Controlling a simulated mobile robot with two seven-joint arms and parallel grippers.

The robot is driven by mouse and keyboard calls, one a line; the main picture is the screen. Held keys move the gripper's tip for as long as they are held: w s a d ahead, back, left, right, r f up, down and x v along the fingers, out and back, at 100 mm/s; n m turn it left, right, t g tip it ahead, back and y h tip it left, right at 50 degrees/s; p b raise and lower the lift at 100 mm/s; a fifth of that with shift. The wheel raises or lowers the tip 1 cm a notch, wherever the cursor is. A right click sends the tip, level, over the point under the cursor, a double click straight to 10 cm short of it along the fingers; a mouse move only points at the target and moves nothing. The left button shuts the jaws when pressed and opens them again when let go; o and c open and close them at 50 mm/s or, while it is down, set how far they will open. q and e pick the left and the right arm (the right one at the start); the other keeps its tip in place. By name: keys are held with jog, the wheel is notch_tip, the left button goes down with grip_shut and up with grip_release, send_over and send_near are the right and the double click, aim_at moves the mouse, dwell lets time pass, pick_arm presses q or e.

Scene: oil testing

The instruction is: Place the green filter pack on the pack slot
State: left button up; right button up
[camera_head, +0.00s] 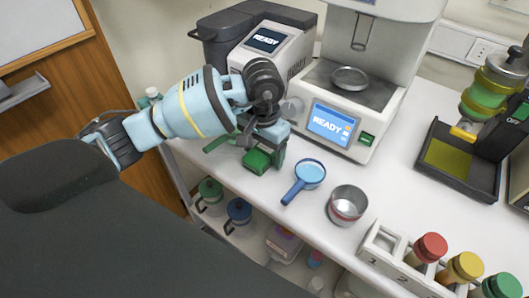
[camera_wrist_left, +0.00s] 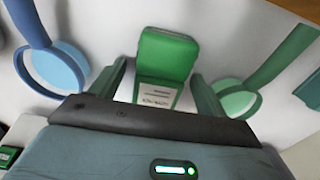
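The green filter pack (camera_head: 257,161) is on the white counter, directly below my left gripper (camera_head: 265,148) in the head view. In the left wrist view the green filter pack (camera_wrist_left: 166,56) has a green upper body and a white label with print at its near end. It sits between the two spread fingers of my left gripper (camera_wrist_left: 158,88), with a visible gap on each side. The left gripper looks open and does not clamp the pack. I cannot identify the pack slot for certain. My right gripper is not in view.
A blue round-headed tool (camera_head: 310,173) and a green one (camera_wrist_left: 240,100) flank the pack. A metal cup (camera_head: 347,204) and a numbered rack (camera_head: 388,243) stand to the right. Machines with READY screens (camera_head: 332,124) are behind. A black device (camera_head: 455,178) stands far right.

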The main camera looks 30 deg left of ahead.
aim_at(263, 150)
pick_arm(q)
jog(key=c, duration=1.1)
notch_tip(263, 150, up, 10)
jog(key=shift+r, duration=0.1)
jog(key=shift+c, duration=0.2)
